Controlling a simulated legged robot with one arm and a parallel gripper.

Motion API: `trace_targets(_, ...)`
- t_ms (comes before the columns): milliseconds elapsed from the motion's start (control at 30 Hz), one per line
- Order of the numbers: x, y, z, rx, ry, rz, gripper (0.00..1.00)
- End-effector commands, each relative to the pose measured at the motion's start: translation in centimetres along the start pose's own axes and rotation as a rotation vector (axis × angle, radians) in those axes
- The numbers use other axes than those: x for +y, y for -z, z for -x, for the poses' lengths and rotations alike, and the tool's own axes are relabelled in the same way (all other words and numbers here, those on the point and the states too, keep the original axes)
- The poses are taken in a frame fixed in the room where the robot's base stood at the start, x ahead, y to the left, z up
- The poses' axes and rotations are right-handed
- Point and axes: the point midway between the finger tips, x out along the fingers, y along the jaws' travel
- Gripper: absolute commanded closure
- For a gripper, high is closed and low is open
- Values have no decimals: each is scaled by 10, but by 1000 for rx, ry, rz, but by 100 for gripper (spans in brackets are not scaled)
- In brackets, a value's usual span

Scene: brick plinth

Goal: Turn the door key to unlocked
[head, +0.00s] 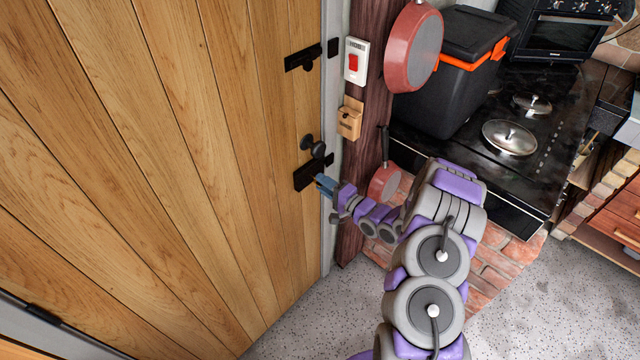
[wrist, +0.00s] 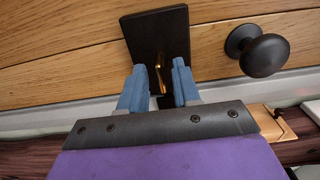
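The wooden door (head: 190,150) fills the left of the head view. A black lock plate (head: 309,174) is mounted near its right edge and also shows in the wrist view (wrist: 158,35). A brass-coloured key (wrist: 160,76) stands out from the lower part of the plate. My gripper (head: 324,184) is at the plate. In the wrist view its two blue fingers (wrist: 159,72) are apart, one on each side of the key, with gaps visible between them and it. The key is hidden in the head view.
A round black knob (wrist: 257,51) is beside the plate. A black latch (head: 303,58) is higher on the door. A switch (head: 355,61), a wooden box (head: 349,118) and hanging pans (head: 413,47) are close on the right. The floor (head: 330,310) below is clear.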

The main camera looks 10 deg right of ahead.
Motion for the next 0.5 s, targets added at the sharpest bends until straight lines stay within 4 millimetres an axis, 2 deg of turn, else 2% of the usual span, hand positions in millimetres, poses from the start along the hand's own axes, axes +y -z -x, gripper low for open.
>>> trace_targets(200, 0, -1, -16, -1, -1, -1, 68)
trace_targets(500, 0, 0, -18, 1, -1, -1, 68)
